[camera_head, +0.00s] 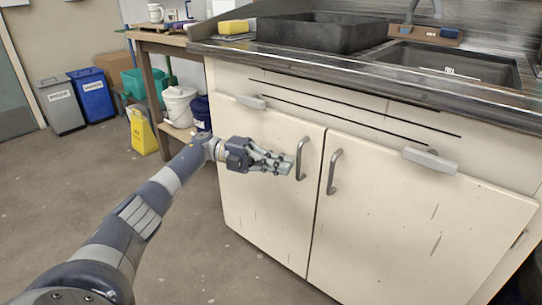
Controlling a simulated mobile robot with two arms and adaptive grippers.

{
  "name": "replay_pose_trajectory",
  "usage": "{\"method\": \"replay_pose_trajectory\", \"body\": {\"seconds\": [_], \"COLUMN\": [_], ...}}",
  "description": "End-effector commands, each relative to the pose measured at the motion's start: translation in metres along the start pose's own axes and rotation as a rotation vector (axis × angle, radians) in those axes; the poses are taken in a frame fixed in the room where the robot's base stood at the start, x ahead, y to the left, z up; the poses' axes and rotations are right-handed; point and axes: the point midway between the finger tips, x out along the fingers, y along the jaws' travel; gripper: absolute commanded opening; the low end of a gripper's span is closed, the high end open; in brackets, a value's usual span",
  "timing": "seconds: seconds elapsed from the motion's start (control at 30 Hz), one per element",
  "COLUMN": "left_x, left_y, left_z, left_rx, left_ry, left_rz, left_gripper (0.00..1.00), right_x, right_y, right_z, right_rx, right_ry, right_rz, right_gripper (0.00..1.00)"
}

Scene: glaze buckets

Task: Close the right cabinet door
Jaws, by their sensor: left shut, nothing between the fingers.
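The right cabinet door (415,225) is a cream panel under the sink counter, with a curved metal handle (334,172) near its left edge. Its left edge meets the left cabinet door (265,190) at a narrow dark seam. I cannot tell whether the right door sits fully flush. My left gripper (286,165) is shut and empty in front of the left door. Its fingertips are just left of that door's handle (301,158); contact is unclear. The right door's handle lies further right, apart from the gripper. My right gripper is out of view.
The counter (360,72) holds a black tub (322,33), a yellow sponge (233,27) and a sink (455,64). The floor (215,260) before the left door is clear.

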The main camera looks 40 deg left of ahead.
Motion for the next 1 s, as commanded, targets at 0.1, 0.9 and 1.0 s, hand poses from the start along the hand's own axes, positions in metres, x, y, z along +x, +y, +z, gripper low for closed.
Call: {"method": "replay_pose_trajectory", "body": {"seconds": [0.1,0.9,1.0], "left_x": [-0.009,-0.038,-0.039], "left_y": [0.000,0.000,0.000], "left_z": [0.007,0.028,0.028], "left_rx": [0.002,0.001,0.000], "left_ry": [-0.003,0.000,0.001], "left_rz": [-0.002,0.000,0.000], "left_gripper": [0.00,0.00,0.00], "right_x": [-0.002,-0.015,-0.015], "right_y": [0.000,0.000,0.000], "right_z": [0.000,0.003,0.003], "right_rx": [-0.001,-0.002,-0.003], "right_ry": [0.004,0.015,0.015], "right_rz": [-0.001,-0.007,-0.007], "right_gripper": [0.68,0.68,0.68]}}
